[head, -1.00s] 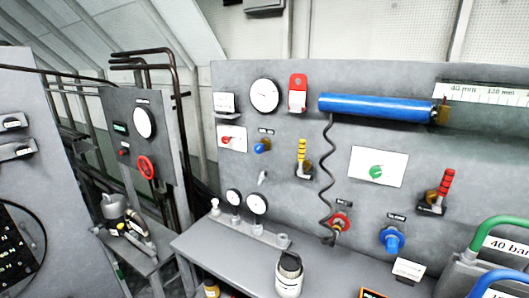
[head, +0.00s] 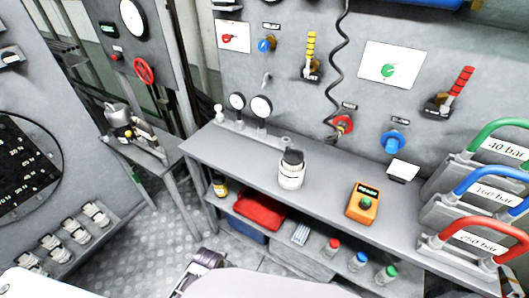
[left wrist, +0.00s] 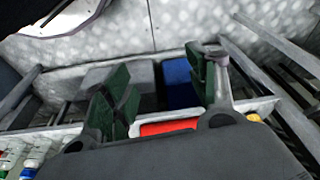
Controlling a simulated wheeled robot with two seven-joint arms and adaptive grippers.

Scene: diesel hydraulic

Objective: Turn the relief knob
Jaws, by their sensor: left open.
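The panel above the bench carries several knobs; their labels are too small to read, so I cannot tell which is the relief knob. A green knob (head: 389,70) sits on a white plate. A large blue knob (head: 394,142) is below it, a red knob (head: 343,124) hangs by the coiled hose, and a smaller blue knob (head: 266,44) is further left. My left gripper (left wrist: 160,92) is open and empty in the left wrist view, its green-padded fingers apart over the bench's lower shelf, away from the knobs. My right gripper is not in view.
The bench (head: 330,195) holds a white jar (head: 291,172), an orange box with a green button (head: 362,203) and two small gauges. Red, blue and green handled weights (head: 480,240) stand at right.

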